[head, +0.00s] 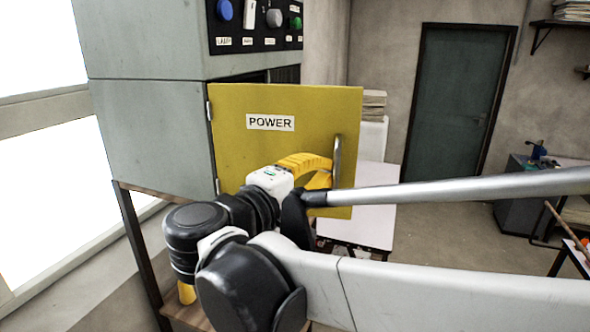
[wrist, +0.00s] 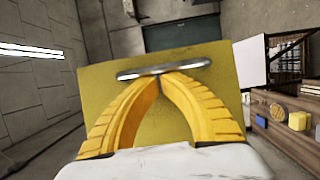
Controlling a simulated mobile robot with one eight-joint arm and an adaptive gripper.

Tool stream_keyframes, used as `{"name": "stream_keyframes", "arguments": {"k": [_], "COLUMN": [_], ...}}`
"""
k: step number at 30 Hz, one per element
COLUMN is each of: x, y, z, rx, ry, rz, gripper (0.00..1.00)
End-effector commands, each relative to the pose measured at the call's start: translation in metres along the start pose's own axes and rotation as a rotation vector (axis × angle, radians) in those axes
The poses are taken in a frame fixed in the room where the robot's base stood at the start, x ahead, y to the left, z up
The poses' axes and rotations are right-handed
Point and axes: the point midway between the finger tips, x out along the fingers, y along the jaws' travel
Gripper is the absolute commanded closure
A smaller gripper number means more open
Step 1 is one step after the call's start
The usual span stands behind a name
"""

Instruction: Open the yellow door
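The yellow door (head: 275,150), labelled POWER, hangs on hinges at its left edge on the grey cabinet. It stands partly open, its free edge reaching out past the cabinet's right side. A metal bar handle (head: 337,160) runs upright near that edge. The handle (wrist: 163,70) lies crosswise in the wrist view. My gripper (head: 328,172) is at the handle, in front of the door. Its yellow fingers arch together in the wrist view (wrist: 159,80), tips meeting at the handle's middle. The bar runs across both tips, not between them; whether they hook behind it is hard to tell.
The grey cabinet (head: 150,130) stands on a wooden-topped frame, with a knob panel (head: 255,25) above. A white table (head: 360,205) is behind the door at right. A dark green room door (head: 452,100) is in the back wall. Open floor (head: 440,215) lies to the right.

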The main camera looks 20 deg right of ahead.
Motion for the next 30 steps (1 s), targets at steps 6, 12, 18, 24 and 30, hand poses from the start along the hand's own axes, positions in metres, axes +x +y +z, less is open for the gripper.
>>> {"name": "stream_keyframes", "arguments": {"k": [6,12,18,24,30], "x": [-0.002,-0.030,-0.077,-0.110,-0.110], "y": [-0.001,-0.001,-0.001,-0.001,-0.023], "z": [0.001,-0.001,-0.002,-0.003,0.003], "rx": [0.000,0.000,-0.001,-0.001,-0.011], "ry": [-0.003,0.003,0.005,0.003,-0.003], "rz": [-0.001,-0.001,0.000,0.000,-0.040], "gripper": [1.00,1.00,1.00,1.00,1.00]}}
